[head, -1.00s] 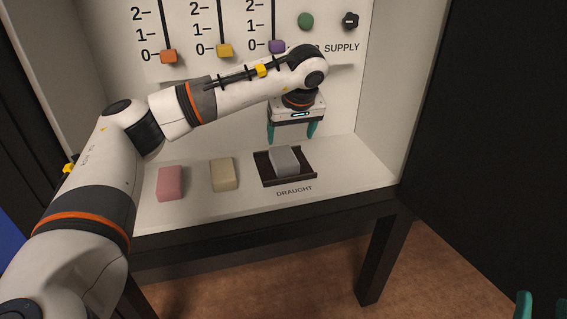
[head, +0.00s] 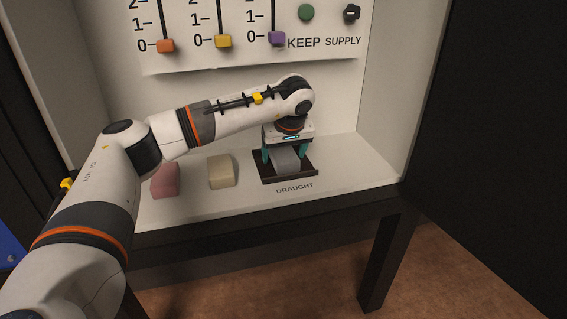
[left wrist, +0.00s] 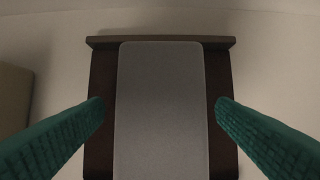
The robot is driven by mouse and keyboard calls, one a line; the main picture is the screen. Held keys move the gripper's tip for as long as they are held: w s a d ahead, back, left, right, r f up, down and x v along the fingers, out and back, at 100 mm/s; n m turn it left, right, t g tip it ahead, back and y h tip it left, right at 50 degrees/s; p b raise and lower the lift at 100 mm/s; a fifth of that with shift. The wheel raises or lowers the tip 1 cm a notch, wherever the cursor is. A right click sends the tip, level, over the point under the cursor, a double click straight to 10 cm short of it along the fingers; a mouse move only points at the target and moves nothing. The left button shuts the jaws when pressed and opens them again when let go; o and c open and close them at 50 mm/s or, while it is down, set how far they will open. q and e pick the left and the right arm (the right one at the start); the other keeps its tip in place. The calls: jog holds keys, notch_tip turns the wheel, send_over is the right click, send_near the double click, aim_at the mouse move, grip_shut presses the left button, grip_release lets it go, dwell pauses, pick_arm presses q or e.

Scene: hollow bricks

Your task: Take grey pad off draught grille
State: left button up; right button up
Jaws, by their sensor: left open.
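The grey pad (head: 286,162) lies on the dark draught grille (head: 300,177), above the word DRAUGHT on the white shelf. In the left wrist view the pad (left wrist: 161,110) fills the middle, with strips of the dark grille (left wrist: 220,75) showing on both sides. My left gripper (head: 284,158) is lowered over the pad, its teal fingers one on each side. In the left wrist view both fingers of the gripper (left wrist: 160,107) stand apart from the pad, with gaps. The right gripper does not show in the current views.
A pink block (head: 165,180) and a cream block (head: 221,171) stand on the shelf left of the grille. The panel behind has orange (head: 166,46), yellow (head: 223,41) and purple (head: 277,38) sliders, a green knob (head: 306,12) and a black knob (head: 351,13). A side wall bounds the shelf at right.

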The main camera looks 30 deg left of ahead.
pick_arm(q)
jog(key=shift+f, duration=0.25)
jog(key=shift+f+p, duration=0.2)
jog(key=shift+p, duration=0.15)
dwell(0.4)
jog(key=c, duration=1.1)
